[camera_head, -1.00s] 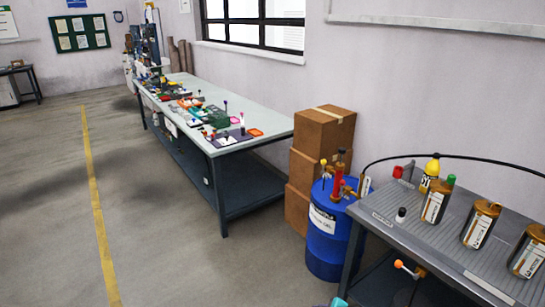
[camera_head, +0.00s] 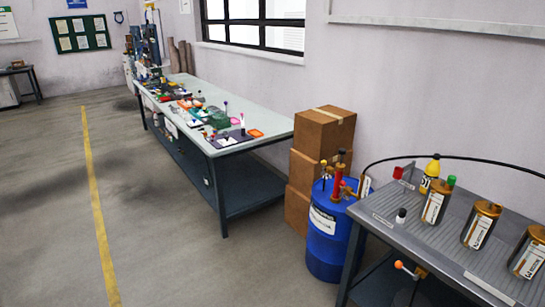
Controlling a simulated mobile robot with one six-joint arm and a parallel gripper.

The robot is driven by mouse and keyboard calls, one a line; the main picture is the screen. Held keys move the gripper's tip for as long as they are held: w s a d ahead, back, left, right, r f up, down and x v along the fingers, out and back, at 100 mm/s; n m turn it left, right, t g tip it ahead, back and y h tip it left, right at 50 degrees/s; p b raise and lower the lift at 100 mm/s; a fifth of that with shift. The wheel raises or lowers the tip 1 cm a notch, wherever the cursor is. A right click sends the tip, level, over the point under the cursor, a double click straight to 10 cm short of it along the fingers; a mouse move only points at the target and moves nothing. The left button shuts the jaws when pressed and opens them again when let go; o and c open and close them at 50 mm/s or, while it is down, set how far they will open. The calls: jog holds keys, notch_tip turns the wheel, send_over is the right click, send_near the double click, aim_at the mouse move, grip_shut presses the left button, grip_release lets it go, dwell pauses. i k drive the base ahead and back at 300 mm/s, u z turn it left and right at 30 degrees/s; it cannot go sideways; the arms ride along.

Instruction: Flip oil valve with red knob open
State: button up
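A small red piece (camera_head: 398,172) sits at the back left corner of the grey metal bench (camera_head: 385,222), beside the black hose. It may be the red knob, but it is too small to tell, and whether a valve there is open or shut cannot be seen. A red hand pump (camera_head: 338,183) with brass fittings stands on top of the blue oil drum (camera_head: 328,248), left of the bench. A lever with an orange knob (camera_head: 399,264) sticks out at the bench's front. My gripper is not in view.
Amber canisters (camera_head: 478,226) and a yellow bottle (camera_head: 430,174) stand on the bench. The black hose (camera_head: 460,157) arches behind them. Cardboard boxes (camera_head: 325,130) stand behind the drum. A long workbench (camera_head: 262,128) holds many small items. Floor (camera_head: 165,240) at left is clear.

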aim_at(343, 183)
jog(key=z, duration=4.5)
jog(key=i, duration=0.1)
jog(key=u, duration=3.75)
jog(key=i, duration=0.75)
jog(key=z, duration=0.05)
